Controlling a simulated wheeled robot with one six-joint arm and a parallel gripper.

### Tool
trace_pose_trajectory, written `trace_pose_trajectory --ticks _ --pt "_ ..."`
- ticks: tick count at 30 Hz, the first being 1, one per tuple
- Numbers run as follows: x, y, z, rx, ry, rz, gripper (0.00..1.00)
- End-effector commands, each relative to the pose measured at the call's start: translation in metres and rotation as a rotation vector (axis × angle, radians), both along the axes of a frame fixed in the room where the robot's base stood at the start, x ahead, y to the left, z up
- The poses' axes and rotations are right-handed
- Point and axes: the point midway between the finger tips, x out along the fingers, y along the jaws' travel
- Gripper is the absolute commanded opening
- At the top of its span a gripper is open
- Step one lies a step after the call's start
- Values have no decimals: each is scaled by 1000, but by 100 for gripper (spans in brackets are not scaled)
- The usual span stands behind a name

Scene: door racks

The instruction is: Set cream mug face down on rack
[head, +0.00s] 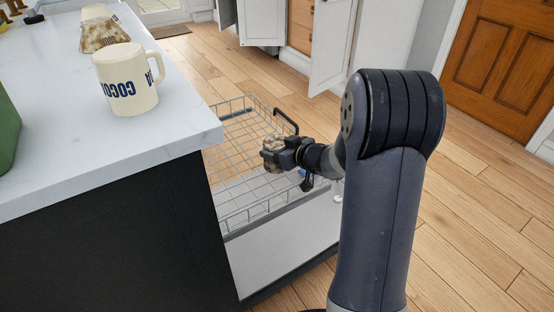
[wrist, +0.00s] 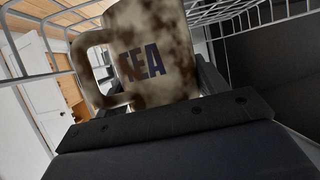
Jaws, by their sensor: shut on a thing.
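A cream mug with dark lettering (head: 127,82) stands on the white counter at the left in the head view, its handle to the right. Its lettering looks upside down. My gripper (head: 277,154) is shut on a brown-mottled cream mug (wrist: 158,52) marked TEA, apart from the plain cream mug. The held mug's handle is at the left in the wrist view. The gripper is at the wire rack (head: 232,187); rack wires also show around the mug in the wrist view (wrist: 245,12). I cannot tell if the held mug touches the rack.
A brown-mottled mug (head: 103,37) and a pale item (head: 97,12) stand farther back on the counter (head: 60,130). A green object (head: 6,130) is at the left edge. The lowered door panel (head: 275,245) lies below the rack. Wooden floor at the right is clear.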

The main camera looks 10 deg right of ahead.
Motion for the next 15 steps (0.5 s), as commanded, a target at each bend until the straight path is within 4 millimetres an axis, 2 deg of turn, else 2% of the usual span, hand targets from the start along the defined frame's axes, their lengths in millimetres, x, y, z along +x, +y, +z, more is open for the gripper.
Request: trace_pose_trajectory --ticks 1,5,15 --pt "0 0 -12 0 0 1 36" --pt "0 0 -27 2 0 1 36" --pt "0 0 -28 0 -1 0 36"
